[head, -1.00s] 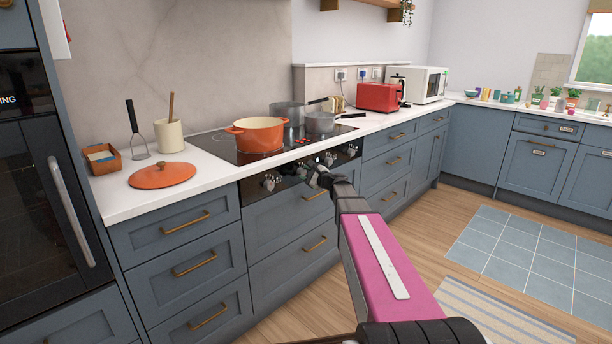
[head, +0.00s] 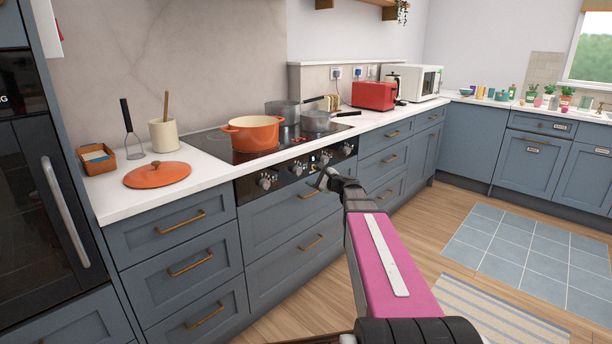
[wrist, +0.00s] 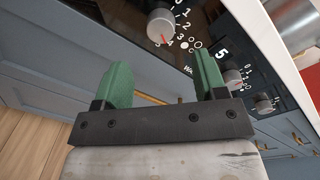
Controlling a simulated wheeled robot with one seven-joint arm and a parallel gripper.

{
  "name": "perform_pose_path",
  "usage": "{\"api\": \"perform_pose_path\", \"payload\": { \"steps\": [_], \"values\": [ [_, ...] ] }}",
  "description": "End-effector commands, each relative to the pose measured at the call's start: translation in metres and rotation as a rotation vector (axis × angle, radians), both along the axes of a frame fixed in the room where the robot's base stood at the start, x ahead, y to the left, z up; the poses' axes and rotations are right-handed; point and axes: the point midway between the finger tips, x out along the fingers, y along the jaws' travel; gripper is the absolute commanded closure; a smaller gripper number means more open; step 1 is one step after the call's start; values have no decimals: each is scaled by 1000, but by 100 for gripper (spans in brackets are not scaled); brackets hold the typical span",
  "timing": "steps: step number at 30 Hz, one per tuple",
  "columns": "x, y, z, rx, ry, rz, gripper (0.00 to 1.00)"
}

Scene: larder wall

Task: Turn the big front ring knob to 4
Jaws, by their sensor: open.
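The cooker's black control panel (head: 285,174) has a row of silver knobs. In the wrist view a large silver knob (wrist: 160,26) is at the top, with numbers beside it, a red mark at its lower edge and a small symbol of circles to its right. A second knob (wrist: 232,79) is at right under a "5", with a third knob (wrist: 264,106) beyond. I cannot tell for certain which is the big front ring knob. My gripper (wrist: 161,60) is open and empty, its green fingers apart and clear of the knobs. In the head view my gripper (head: 325,181) is just in front of the panel.
An orange pot (head: 254,134) and grey pans (head: 316,121) stand on the hob above the panel. An orange lid (head: 157,174) lies on the counter at left. Blue drawers with brass handles (head: 312,243) are below.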

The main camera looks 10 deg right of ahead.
Motion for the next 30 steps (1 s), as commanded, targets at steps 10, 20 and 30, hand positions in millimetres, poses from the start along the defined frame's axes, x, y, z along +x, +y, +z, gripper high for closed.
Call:
{"api": "perform_pose_path", "payload": {
  "steps": [10, 20, 30],
  "values": [
    [-29, -22, 2, 0, 0, 0, 35],
    [-29, -22, 1, -2, 1, 1, 35],
    [-74, 28, -55, -330, 28, 169, 35]
  ]
}}
